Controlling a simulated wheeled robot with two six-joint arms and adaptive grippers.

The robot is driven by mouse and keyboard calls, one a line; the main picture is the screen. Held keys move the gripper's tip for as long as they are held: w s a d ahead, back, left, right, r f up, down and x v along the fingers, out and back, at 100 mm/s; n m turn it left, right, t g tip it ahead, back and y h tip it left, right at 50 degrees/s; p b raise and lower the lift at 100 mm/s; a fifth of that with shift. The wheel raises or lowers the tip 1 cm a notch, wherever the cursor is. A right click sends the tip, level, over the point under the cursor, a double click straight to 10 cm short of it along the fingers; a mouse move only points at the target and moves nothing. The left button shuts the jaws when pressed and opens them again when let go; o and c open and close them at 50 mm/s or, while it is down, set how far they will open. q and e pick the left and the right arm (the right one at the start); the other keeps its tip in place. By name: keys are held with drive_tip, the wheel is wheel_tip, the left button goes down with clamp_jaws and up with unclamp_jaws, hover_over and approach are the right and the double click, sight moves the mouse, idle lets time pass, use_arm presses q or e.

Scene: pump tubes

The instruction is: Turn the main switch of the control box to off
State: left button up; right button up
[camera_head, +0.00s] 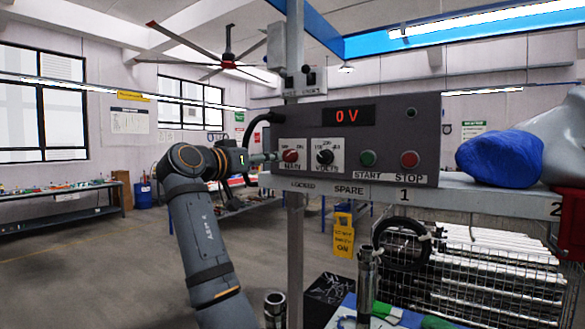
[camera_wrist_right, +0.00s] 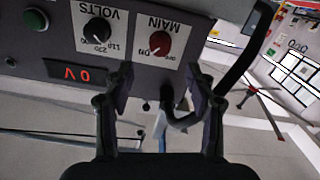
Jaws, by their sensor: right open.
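The control box (camera_head: 355,115) stands on a shelf, with a red MAIN knob (camera_head: 290,155) at its left end. My right gripper (camera_head: 262,158) is at the left end of the box, close to this knob. In the right wrist view the box appears upside down, and the MAIN knob (camera_wrist_right: 159,43) lies ahead, between the directions of the two fingers. The right gripper (camera_wrist_right: 162,85) is open and empty, with no visible contact with the knob. The knob's exact pointer position is too small to tell. The display reads 0 V. My left gripper is out of view.
The black VOLTS knob (camera_head: 325,157) is right of MAIN, then the green START button (camera_head: 368,158) and red STOP button (camera_head: 410,159). A black cable (camera_head: 254,122) curves at the box's left end. A post (camera_head: 295,230) stands below. A blue bundle (camera_head: 498,158) lies at the right.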

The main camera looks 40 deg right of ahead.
sight(287, 156)
drive_tip(key=p+x, duration=0.2)
drive_tip(key=x, duration=0.2)
drive_tip(key=p+x, duration=0.2)
drive_tip(key=x, duration=0.3)
drive_tip(key=shift+d+r, duration=0.2)
drive_tip(key=shift+r, duration=0.05)
drive_tip(key=shift+w+d+f, duration=0.1)
drive_tip(key=shift+w+d, duration=0.25)
drive_tip(key=shift+d, duration=0.05)
drive_tip(key=c, duration=1.1)
drive_tip(key=shift+c, duration=0.3)
